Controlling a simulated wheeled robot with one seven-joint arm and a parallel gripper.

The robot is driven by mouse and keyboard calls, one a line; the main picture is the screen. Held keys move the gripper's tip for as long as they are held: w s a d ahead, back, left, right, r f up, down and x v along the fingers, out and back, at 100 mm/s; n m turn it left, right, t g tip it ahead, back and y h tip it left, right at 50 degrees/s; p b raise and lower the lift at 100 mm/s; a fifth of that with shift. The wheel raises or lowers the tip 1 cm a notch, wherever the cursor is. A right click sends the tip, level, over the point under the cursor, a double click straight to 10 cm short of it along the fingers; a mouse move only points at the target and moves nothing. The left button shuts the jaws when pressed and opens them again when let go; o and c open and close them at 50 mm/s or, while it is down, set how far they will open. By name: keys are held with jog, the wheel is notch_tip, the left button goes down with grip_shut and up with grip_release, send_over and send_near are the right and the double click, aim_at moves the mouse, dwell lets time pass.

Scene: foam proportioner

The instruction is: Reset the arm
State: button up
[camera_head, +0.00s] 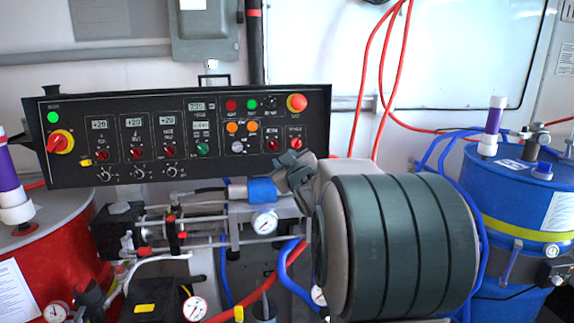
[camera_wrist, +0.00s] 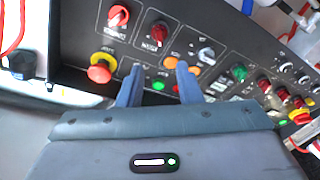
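My gripper (camera_head: 292,168) is at the lower right of the black control panel (camera_head: 75,112) in the head view, partly hidden by my own grey arm. In the wrist view, my gripper (camera_wrist: 160,68) has its two blue-grey fingers apart with nothing held between them. The fingers point at the panel (camera_wrist: 225,25), which looks turned round in this view. A red mushroom button (camera_wrist: 101,68) with a yellow-orange surround is left of the fingers. It also shows at the panel's upper right in the head view (camera_head: 297,102). I cannot tell whether a fingertip touches the panel.
Below the panel are pipes, gauges (camera_head: 264,223) and a blue fitting (camera_head: 262,190). A red drum (camera_head: 50,245) stands left and a blue drum (camera_head: 515,195) right, with blue hoses beside it. Red cables (camera_head: 364,75) hang behind my arm. My arm hides the lower middle right.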

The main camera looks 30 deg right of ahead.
jog(key=shift+s+a, duration=0.15)
jog(key=shift+s, duration=0.55)
